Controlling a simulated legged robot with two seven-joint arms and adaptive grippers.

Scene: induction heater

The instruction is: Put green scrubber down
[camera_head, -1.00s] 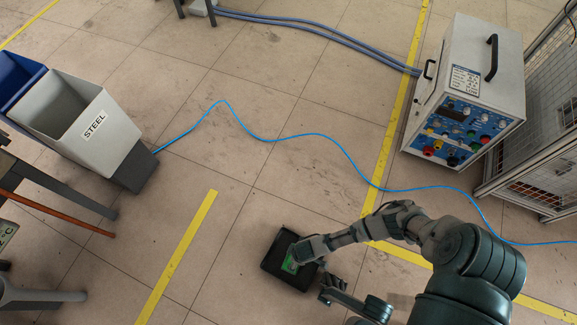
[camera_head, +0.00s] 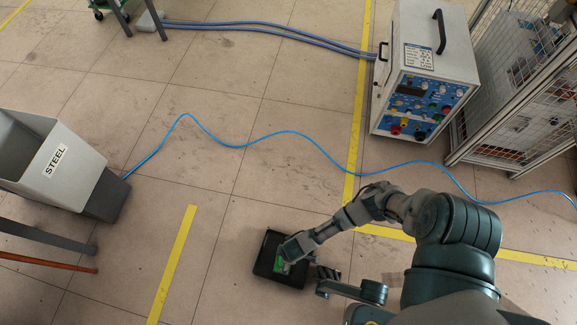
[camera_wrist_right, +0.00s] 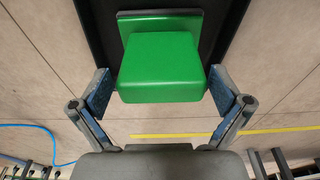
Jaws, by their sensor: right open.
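The green scrubber (camera_head: 282,266) is a bright green block in a black tray (camera_head: 262,262) at the lower middle of the head view. My right gripper (camera_head: 290,255) is over the tray at the scrubber, partly covering it. In the right wrist view the scrubber (camera_wrist_right: 162,68) lies between the two spread fingers of my right gripper (camera_wrist_right: 160,92). A visible gap shows on each side, so the gripper is open. A darker backing shows behind the scrubber, against the black tray. My left gripper is not in view.
A grey STEEL bin (camera_head: 60,165) stands at left. A control box (camera_head: 425,75) with knobs stands at upper right beside a mesh cage (camera_head: 515,95). A blue cable (camera_head: 290,131) crosses the tiled floor. The middle floor is otherwise clear.

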